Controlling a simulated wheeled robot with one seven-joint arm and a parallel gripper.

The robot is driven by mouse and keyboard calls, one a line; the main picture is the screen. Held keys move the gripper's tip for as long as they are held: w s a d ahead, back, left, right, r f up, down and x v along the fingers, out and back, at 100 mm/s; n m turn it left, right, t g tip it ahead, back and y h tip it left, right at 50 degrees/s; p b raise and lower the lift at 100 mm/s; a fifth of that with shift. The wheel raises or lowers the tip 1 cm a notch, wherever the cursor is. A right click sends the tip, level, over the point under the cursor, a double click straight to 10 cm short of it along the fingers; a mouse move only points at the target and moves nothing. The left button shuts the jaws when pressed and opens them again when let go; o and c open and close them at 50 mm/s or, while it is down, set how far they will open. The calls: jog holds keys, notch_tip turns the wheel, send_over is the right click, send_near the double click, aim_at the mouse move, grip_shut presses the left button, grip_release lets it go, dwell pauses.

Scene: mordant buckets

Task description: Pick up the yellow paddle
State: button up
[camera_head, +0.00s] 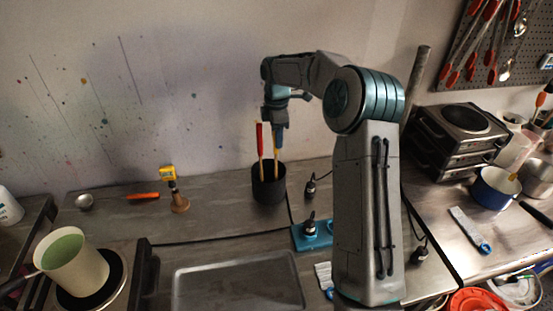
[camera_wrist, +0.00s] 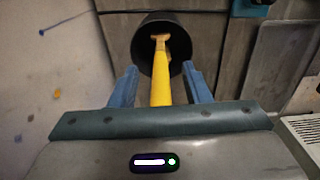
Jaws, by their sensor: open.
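The yellow paddle (camera_head: 277,143) stands upright in a black cup (camera_head: 269,190) near the wall. A red-handled paddle (camera_head: 260,138) stands to its left in the same cup. My gripper (camera_head: 279,127) is above the cup, at the top of the yellow paddle. In the wrist view my gripper (camera_wrist: 160,82) is open, with one blue finger on each side of the yellow paddle (camera_wrist: 161,75). A gap shows on both sides of the handle. The paddle's lower end reaches into the dark cup (camera_wrist: 148,32). The red-handled paddle does not show there.
A metal tray (camera_head: 238,258) lies in front of the cup. A blue power strip (camera_head: 314,240) with plugs is right of it. A yellow object on a wooden stand (camera_head: 179,200) and an orange tool (camera_head: 143,196) are left. A pot (camera_head: 72,262) stands at lower left.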

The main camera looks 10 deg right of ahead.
grip_shut()
jog(key=shift+r, duration=0.1)
notch_tip(320, 180, up, 18)
jog(key=shift+b, duration=0.45)
dwell(0.4)
jog(key=shift+f+p, duration=0.2)
jog(key=shift+p, duration=0.1)
dwell(0.4)
